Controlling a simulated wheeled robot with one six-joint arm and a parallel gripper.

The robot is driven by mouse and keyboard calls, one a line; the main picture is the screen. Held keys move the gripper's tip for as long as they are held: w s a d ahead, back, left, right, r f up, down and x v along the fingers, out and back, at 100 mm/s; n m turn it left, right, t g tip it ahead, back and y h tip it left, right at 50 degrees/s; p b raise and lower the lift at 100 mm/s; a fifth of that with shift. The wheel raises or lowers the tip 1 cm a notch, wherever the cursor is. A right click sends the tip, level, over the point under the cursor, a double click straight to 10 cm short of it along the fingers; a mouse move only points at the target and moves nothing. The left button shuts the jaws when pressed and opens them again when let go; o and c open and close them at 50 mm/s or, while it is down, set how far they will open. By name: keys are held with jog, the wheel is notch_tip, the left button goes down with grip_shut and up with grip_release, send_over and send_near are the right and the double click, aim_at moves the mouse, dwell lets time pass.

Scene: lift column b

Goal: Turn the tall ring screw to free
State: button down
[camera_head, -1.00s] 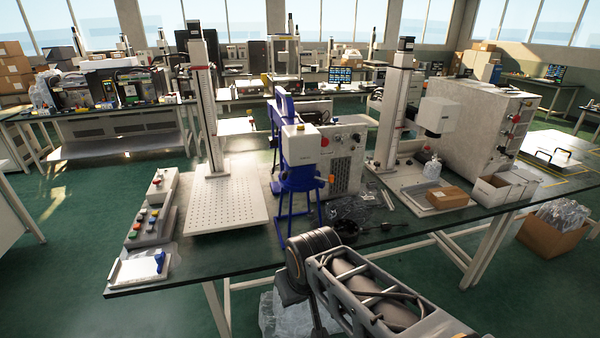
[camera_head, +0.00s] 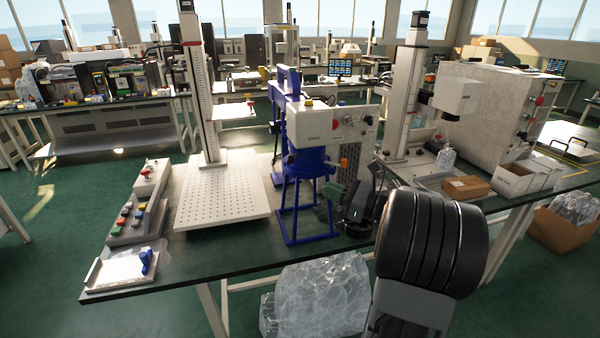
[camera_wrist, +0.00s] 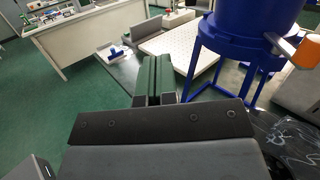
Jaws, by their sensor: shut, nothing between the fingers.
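My gripper (camera_head: 330,190) is in front of the blue-legged machine (camera_head: 305,170), on its right side. Its green fingers (camera_wrist: 157,78) are shut together with nothing between them. The tall ring screw cannot be made out for certain in either view. Two lift columns stand on the bench, the left column (camera_head: 201,85) with a ruled scale and the right column (camera_head: 406,95) carrying a white head. In the wrist view a metal rod with an orange knob (camera_wrist: 304,52) sticks out beside the blue drum (camera_wrist: 252,25), to the right of the fingers and apart from them.
A perforated white plate (camera_head: 222,200) lies at the left column's foot. A button box (camera_head: 140,205) and a small white tray with a blue part (camera_head: 122,270) stand at the left.

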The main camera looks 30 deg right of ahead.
aim_at(293, 158)
jog(key=w+a+r, duration=0.1)
jog(key=w, duration=0.2)
jog(key=w+a+r+m+t, duration=0.1)
jog(key=w, duration=0.3)
jog(key=w+a+r+m+t+h, duration=0.1)
jog(key=w, duration=0.3)
jog(key=shift+w+a+r+p, duration=0.15)
jog(key=shift+a+r+p, duration=0.05)
jog(key=shift+r+p, duration=0.15)
jog(key=shift+d, duration=0.1)
